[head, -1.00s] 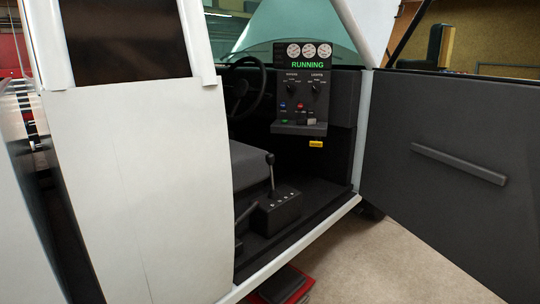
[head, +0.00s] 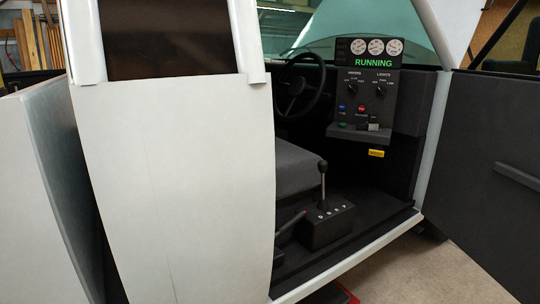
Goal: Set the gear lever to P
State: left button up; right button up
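The gear lever (head: 322,181) is a dark stick with a round knob, standing roughly upright on a black box on the cab floor beside the seat. The box (head: 327,227) has a row of small white position marks on its top, too small to read surely, so I cannot tell which mark the lever is at. Another dark lever (head: 291,222) leans beside the box on its left. Neither of my grippers is in view.
A control panel (head: 367,90) with gauges and a green "RUNNING" display stands in front of the seat (head: 287,165), near the steering wheel (head: 299,88). The white body panel (head: 180,180) blocks the left. The open dark door (head: 500,165) stands at right.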

aim_at(323, 204)
jog(key=i+l+u, duration=0.2)
jog(key=i+l, duration=0.25)
jog(key=i+l+u, duration=0.2)
jog(key=i+l, duration=0.2)
jog(key=i+l+u, duration=0.15)
jog(key=i+l, duration=0.2)
jog(key=l, duration=0.35)
